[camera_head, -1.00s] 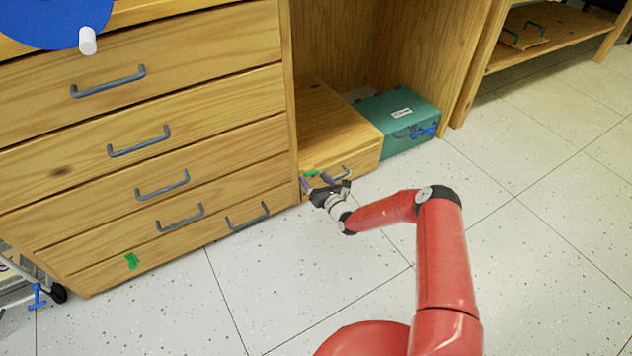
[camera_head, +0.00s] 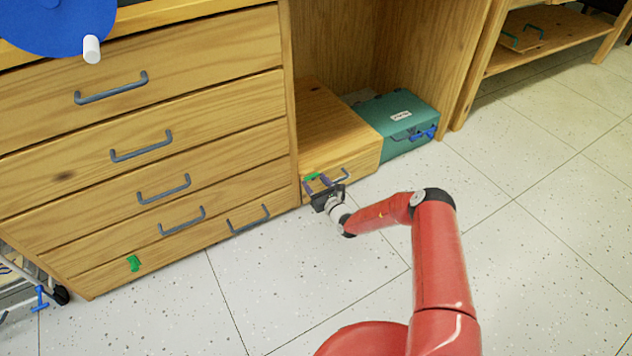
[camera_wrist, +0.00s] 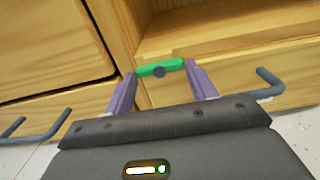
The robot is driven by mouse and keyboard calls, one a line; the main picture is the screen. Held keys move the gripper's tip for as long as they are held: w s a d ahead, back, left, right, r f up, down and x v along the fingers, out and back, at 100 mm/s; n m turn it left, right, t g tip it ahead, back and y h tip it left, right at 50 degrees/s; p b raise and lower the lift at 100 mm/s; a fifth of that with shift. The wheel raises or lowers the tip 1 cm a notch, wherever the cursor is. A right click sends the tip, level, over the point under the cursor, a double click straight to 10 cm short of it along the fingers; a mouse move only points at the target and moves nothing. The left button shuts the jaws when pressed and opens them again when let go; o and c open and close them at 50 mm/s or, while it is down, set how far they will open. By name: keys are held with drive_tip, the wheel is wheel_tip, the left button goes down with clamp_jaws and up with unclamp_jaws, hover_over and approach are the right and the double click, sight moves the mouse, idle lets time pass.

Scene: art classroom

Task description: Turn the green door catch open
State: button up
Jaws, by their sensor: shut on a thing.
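The green door catch (camera_wrist: 152,71) is a short bar with a dark round pivot on the front of a low wooden box. It lies roughly level, slightly tilted in the wrist view. My gripper (camera_wrist: 160,75) has its two purple fingers at the two ends of the bar, shut on it. In the head view the catch (camera_head: 312,177) shows as a small green patch just beyond my gripper (camera_head: 319,184). A grey bar handle (camera_head: 335,181) is on the same front, right of the catch.
A tall wooden drawer cabinet (camera_head: 200,148) with grey handles stands left; another green piece (camera_head: 134,263) is low on its front. A teal case (camera_head: 403,112) with a blue latch sits right of the wooden box (camera_head: 330,125). The tiled floor (camera_head: 520,250) is clear.

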drive_tip(key=o, duration=1)
drive_tip(key=p+v, duration=0.1)
drive_tip(key=v, duration=0.6)
drive_tip(key=shift+s+d, duration=0.25)
drive_tip(key=shift+s, duration=0.1)
